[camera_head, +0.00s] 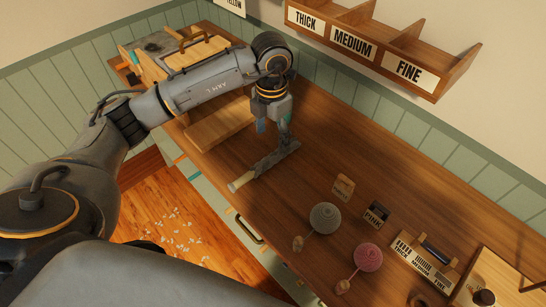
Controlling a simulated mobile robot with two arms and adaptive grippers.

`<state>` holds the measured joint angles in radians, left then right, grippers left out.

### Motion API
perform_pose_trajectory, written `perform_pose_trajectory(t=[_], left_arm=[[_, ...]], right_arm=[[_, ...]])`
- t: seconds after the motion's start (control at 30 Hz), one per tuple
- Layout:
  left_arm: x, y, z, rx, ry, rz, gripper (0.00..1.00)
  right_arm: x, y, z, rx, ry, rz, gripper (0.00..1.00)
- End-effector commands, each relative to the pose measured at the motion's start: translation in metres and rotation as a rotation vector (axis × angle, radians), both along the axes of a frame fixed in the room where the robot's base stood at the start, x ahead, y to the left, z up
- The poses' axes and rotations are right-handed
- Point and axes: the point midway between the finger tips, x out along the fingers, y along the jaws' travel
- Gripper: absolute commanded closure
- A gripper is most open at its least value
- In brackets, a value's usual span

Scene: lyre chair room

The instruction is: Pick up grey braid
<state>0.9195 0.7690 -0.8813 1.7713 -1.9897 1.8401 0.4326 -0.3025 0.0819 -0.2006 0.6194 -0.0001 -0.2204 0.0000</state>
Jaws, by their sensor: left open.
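The grey braid (269,162) lies slantwise on the wooden bench, a dark twisted length with a pale end at its lower left. My left gripper (273,133) points down at the braid's upper right part with its fingers apart. The farther right finger overlaps the braid in the picture, and I cannot tell whether it touches. Nothing shows held between the fingers. My right gripper is not in view.
A grey yarn ball (325,217) and a pink yarn ball (368,257) sit nearer the front, beside small label blocks. A wooden board (219,121) lies left of the gripper. A shelf (385,45) labelled THICK, MEDIUM and FINE hangs on the wall.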

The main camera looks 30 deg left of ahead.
Motion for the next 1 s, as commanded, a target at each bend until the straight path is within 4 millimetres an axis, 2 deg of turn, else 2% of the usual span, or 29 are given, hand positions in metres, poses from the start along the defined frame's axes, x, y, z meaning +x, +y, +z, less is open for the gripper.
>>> perform_pose_trajectory(t=[0.1, 0.37, 0.63, 0.93, 0.97, 1.0], left_arm=[[-0.001, 0.000, -0.019, -0.001, 0.004, 0.000, 0.34], [-0.002, 0.000, -0.039, -0.002, 0.003, -0.001, 0.34], [-0.005, 0.002, -0.077, -0.003, 0.001, -0.002, 0.34], [-0.005, 0.002, -0.085, -0.004, -0.001, -0.002, 0.34], [-0.005, 0.002, -0.084, -0.004, -0.001, -0.002, 0.36], [-0.004, 0.002, -0.084, -0.004, -0.001, -0.002, 0.44]], right_arm=[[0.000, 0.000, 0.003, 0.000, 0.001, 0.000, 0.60], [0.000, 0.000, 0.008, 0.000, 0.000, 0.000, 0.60], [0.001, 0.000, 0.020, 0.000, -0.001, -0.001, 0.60], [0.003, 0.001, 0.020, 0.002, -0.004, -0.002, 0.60], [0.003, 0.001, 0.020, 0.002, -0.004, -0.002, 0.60], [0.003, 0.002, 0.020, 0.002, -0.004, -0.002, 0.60]])
